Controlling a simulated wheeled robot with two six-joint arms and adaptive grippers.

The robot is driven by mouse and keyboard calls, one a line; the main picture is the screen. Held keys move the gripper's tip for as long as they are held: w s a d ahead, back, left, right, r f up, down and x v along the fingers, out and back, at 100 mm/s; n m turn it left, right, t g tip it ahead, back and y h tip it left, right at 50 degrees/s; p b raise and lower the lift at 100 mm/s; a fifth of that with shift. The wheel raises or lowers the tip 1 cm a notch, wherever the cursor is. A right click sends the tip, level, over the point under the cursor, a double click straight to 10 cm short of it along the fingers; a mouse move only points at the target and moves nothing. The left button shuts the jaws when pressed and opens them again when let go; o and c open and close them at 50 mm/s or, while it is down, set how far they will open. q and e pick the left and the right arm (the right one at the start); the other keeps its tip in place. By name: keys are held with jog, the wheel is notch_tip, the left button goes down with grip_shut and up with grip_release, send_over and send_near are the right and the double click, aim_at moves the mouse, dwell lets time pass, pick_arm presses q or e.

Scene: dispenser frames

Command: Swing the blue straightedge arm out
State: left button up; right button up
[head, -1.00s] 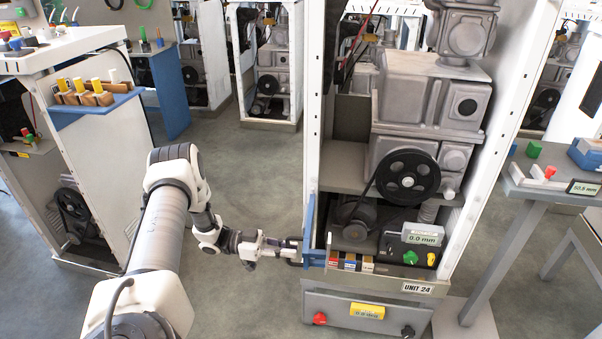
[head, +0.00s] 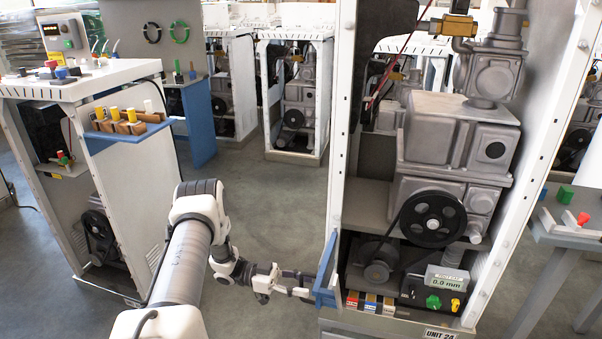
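The blue straightedge arm (head: 326,270) is at the lower front left edge of the open white cabinet labelled UNIT 24. It slants down and to the left from the cabinet's left post. My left gripper (head: 303,287) is just left of its lower end, with its fingertips at or very near the blue part. The fingers are small and partly merge with dark parts there, so I cannot tell whether they are closed on it. My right gripper is out of view.
Inside the cabinet are a black pulley (head: 432,219), a 0.0 mm display (head: 446,281) and green and yellow knobs. A white bench unit (head: 80,83) stands at left, and a table (head: 570,236) at right. Grey floor (head: 270,215) is clear left of the cabinet.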

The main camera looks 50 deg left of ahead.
pick_arm(q)
jog(key=shift+s, duration=0.1)
jog(key=v, duration=1.2)
